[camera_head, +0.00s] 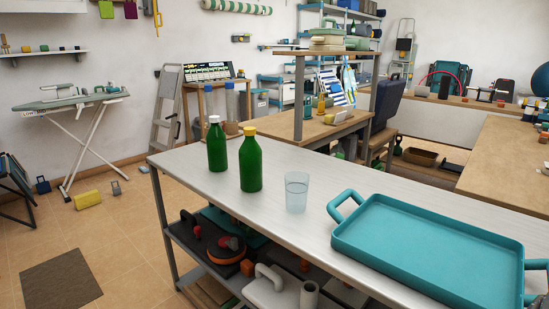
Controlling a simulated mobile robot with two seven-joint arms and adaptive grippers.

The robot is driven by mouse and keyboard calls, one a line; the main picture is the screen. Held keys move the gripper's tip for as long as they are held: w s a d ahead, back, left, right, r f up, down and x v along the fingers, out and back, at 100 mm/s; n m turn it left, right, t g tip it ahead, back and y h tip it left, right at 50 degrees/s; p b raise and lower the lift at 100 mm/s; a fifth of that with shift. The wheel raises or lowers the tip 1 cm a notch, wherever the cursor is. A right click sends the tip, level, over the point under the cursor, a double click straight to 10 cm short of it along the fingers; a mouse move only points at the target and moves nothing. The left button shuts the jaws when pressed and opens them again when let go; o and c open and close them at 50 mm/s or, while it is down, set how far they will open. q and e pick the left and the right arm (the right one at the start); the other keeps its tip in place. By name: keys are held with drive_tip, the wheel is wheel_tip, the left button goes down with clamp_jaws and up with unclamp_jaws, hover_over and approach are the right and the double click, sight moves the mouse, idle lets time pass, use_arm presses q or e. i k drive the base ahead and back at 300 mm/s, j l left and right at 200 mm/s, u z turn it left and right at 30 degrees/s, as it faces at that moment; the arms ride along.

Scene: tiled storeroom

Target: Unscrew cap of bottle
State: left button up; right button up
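Two green bottles stand upright on the light grey table (215,175). The left bottle (217,150) has a white cap (214,119). The right bottle (250,166), a little nearer, has a yellow cap (249,131). Both caps sit on their bottle necks. Neither of my grippers shows in the head view.
A clear glass (296,192) stands to the right of the bottles. A teal tray with handles (430,247) covers the table's right part. The left end of the tabletop is clear.

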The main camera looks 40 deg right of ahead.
sight(249, 152)
drive_tip(key=i+j+z, duration=0.1)
drive_tip(key=i+z, duration=0.15)
drive_tip(key=z, duration=0.15)
drive_tip(key=i+j+z, duration=0.2)
drive_tip(key=z, duration=0.2)
drive_tip(key=i+j+z, duration=0.25)
drive_tip(key=z, duration=0.15)
